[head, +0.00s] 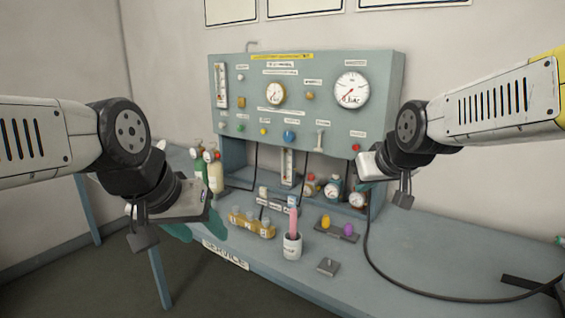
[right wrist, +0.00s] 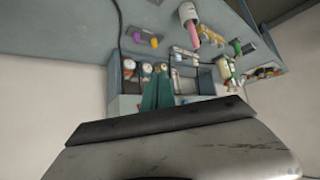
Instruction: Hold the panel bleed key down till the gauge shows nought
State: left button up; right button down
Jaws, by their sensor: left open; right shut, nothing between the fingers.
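The grey-green panel (head: 320,70) stands at the back of the bench. Its large white gauge (head: 351,90) is at the upper right; the needle seems to point to the lower left, but its reading is too small to tell. A small red key (head: 355,148) sits at the panel's lower right under a label I cannot read, so I cannot tell if it is the bleed key. My right gripper (head: 366,186) is shut and empty, in front of the panel's lower right; its teal fingers (right wrist: 158,92) show together in the right wrist view. My left gripper (head: 196,228) is open and empty, over the bench's front left.
A smaller gauge (head: 276,94) and a blue knob (head: 290,136) are on the panel. A white cup (head: 292,246) with a pink item, a tray (head: 338,233) with yellow and purple pieces, and bottles (head: 215,172) stand on the bench. A black hose (head: 400,285) crosses the right side.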

jog(key=s+a+f+g, duration=0.1)
jog(key=s+a, duration=0.1)
jog(key=s, duration=0.4)
jog(key=s+a+f+m+g+y, duration=0.1)
jog(key=s+a+g, duration=0.1)
jog(key=s, duration=0.5)
jog(key=shift+s+f, duration=0.3)
dwell(0.7)
